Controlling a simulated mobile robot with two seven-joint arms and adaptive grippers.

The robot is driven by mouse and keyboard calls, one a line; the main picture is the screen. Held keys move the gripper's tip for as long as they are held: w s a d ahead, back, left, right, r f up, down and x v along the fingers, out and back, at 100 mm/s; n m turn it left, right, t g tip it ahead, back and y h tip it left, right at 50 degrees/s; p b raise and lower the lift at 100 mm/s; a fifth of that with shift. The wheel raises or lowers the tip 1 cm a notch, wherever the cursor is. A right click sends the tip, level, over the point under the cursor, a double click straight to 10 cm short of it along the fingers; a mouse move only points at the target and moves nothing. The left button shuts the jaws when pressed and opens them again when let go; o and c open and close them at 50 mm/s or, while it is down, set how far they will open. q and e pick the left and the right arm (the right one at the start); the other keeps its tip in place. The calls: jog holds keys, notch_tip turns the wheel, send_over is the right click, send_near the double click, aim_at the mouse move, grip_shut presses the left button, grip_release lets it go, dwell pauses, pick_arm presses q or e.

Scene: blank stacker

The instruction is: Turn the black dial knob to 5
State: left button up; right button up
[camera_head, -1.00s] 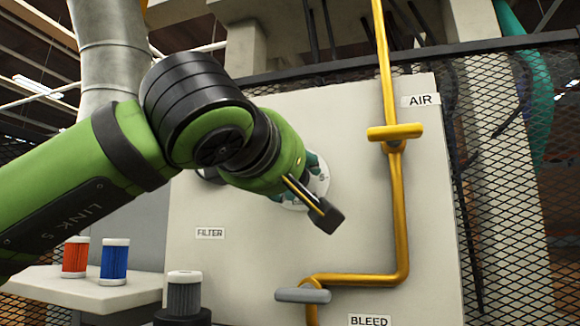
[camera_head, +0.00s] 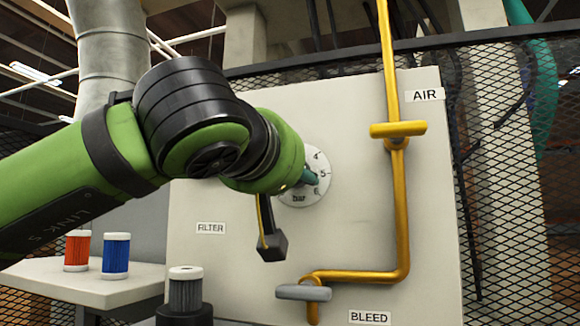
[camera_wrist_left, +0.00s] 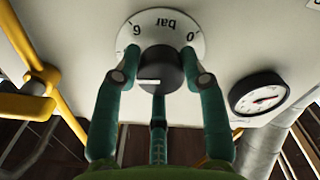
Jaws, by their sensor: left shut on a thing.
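The black dial knob (camera_wrist_left: 160,70) stands in front of a white round dial plate (camera_head: 306,176) on the panel. The plate shows 4, 5, 6 and "bar" in the head view; the wrist view shows it upside down, with 6 and 0 readable. My left gripper (camera_wrist_left: 162,78) is shut on the knob, a teal finger on each side. A white mark on the knob points left in the wrist view, towards the finger below the 6; the number there is hidden. In the head view the gripper and wrist hide the knob. My right gripper is out of view.
A yellow pipe (camera_head: 400,225) with a yellow handle (camera_head: 397,130) and a grey handle (camera_head: 303,293) runs right of the dial. A round gauge (camera_wrist_left: 259,96) sits beside it. Orange (camera_head: 77,252), blue (camera_head: 116,255) and grey (camera_head: 185,290) filters stand at lower left.

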pick_arm(q)
jog(key=shift+d+f, duration=0.15)
jog(key=shift+f, duration=0.25)
dwell(0.5)
jog(key=o, duration=1.1)
jog(key=shift+o, duration=0.2)
jog(key=shift+w+r, duration=0.1)
jog(key=shift+w, duration=0.1)
jog(key=v, duration=1.2)
jog(key=shift+d, duration=0.1)
